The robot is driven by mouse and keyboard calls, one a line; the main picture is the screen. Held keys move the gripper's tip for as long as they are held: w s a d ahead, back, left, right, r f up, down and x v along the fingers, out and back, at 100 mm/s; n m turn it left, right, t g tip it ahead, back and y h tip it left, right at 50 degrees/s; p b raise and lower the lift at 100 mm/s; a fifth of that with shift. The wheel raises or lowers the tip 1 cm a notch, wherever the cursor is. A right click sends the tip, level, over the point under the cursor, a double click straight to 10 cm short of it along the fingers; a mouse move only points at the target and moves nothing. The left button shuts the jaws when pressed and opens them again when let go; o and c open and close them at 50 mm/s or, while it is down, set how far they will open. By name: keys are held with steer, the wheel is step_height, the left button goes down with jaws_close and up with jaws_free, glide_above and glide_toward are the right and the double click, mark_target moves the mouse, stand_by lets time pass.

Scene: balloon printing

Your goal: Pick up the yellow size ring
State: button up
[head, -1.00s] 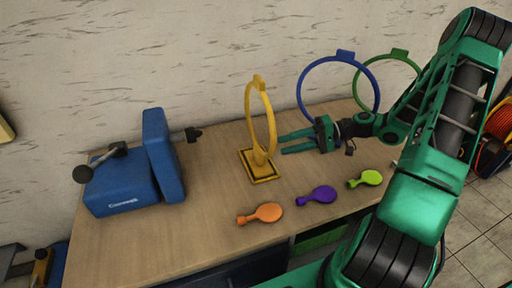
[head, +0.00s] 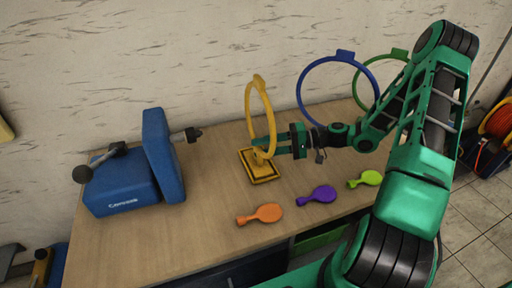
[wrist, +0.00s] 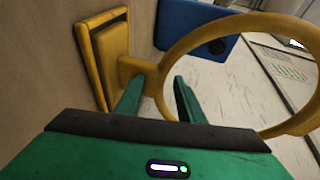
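The yellow size ring (head: 250,107) stands upright on its square yellow base (head: 259,176) near the middle of the table. My green gripper (head: 264,146) has come in from the right, and its fingertips are at the ring's lower part, just above the base. In the wrist view the fingers (wrist: 157,100) are apart, with the ring's neck (wrist: 130,70) just ahead of and between the tips. The yellow ring also shows there at the right (wrist: 205,38). I cannot tell whether either finger touches it.
A blue machine (head: 125,180) stands left of the ring. Orange (head: 262,214), purple (head: 318,195) and lime (head: 366,179) balloons lie along the front. A blue ring (head: 303,83) and a green ring (head: 366,77) stand behind my arm. The table between machine and yellow ring is clear.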

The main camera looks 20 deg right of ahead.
steer(key=shift+x, duration=0.8)
steer(key=shift+c, duration=0.3)
jaws_close()
